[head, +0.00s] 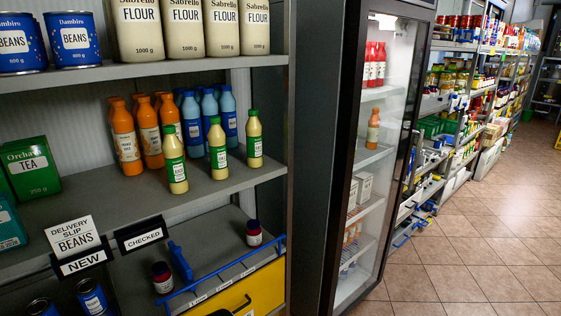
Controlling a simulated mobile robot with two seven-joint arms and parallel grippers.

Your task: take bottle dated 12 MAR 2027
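Several bottles stand upright on the middle shelf (95,208). Orange bottles (127,140) with orange caps are at the left of the group. Blue bottles (228,122) are behind and to the right. Three pale yellow bottles with green caps and green labels stand in front: a left one (175,165), a middle one (217,152) and a right one (254,142). No date is readable on any bottle from here. One more orange bottle (373,130) stands in the glass-door fridge. Neither of my grippers shows in the head view.
Flour bags (182,28) and bean cans (74,38) fill the upper shelf. Tea boxes (30,168) stand left of the bottles. Small dark jars (253,234) are on the lower shelf, near signs "NEW" (82,262) and "CHECKED" (141,236). The fridge (382,150) stands right; tiled floor (480,250) is clear.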

